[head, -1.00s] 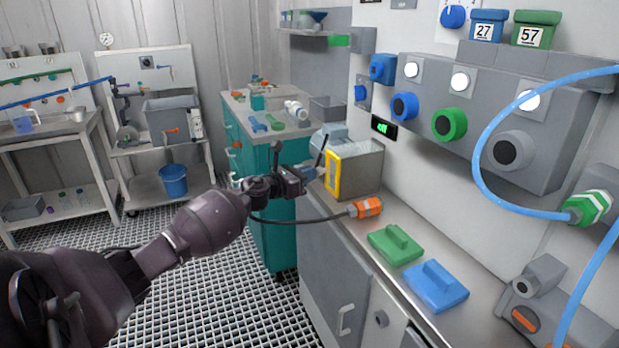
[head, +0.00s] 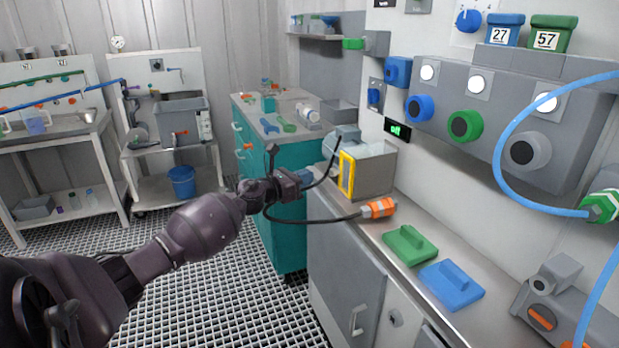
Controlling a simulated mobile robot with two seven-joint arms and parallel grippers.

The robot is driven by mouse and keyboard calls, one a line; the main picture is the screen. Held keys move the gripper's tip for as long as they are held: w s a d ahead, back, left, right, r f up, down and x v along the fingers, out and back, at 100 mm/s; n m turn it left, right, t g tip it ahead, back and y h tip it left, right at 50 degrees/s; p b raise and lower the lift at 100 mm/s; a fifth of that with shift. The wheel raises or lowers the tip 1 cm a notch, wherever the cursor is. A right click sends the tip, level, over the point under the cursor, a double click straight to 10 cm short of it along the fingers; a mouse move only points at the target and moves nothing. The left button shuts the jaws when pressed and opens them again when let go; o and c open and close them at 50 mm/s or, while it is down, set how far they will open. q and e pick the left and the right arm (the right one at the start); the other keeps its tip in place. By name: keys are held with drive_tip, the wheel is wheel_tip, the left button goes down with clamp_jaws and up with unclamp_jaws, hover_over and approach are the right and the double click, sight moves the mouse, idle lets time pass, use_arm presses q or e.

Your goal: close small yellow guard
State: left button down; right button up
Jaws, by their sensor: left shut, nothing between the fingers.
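The small yellow guard (head: 346,174) is an upright yellow frame at the left end of a grey metal box (head: 375,168) on the right-hand counter. It appears to stand against the box's end face; I cannot tell whether it is fully flush. My left gripper (head: 307,178) is shut and empty, a little left of the guard and apart from it. Its fingertips are small and partly hard to make out. My right gripper is not in view.
Green (head: 410,245) and blue (head: 451,284) handled blocks lie on the counter (head: 385,265). A teal cabinet (head: 283,232) stands behind my left gripper. Knobs and a blue hose (head: 502,150) are on the right.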

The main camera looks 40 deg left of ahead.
use_arm(q)
drive_tip(key=s+a, duration=0.3)
drive_tip(key=s, duration=0.5)
drive_tip(key=shift+a+p, duration=0.3)
drive_tip(key=shift+p, duration=0.05)
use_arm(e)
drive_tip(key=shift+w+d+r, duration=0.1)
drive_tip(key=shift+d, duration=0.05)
use_arm(q)
drive_tip(key=shift+s+f, duration=0.1)
drive_tip(key=s+d+f+n+g+y+p, duration=0.1)
drive_tip(key=s+d+f+n+y+p, duration=0.15)
drive_tip(key=s+d+f+n, duration=0.55)
drive_tip(key=s+d+f+n+g+y+p, duration=0.1)
drive_tip(key=s+d+f+n+p, duration=0.4)
drive_tip(key=s+n, duration=0.6)
drive_tip(key=s+d+f+n+g+p, duration=0.1)
drive_tip(key=s+d+n+g+p, duration=0.2)
drive_tip(key=s+d+n, duration=1.3)
drive_tip(key=d+n+g, duration=0.1)
drive_tip(key=d, duration=0.2)
drive_tip(key=shift+s+f+n+g+h, duration=0.15)
drive_tip(key=shift+f+n+g+h, duration=0.1)
drive_tip(key=shift+n+g+h, duration=0.15)
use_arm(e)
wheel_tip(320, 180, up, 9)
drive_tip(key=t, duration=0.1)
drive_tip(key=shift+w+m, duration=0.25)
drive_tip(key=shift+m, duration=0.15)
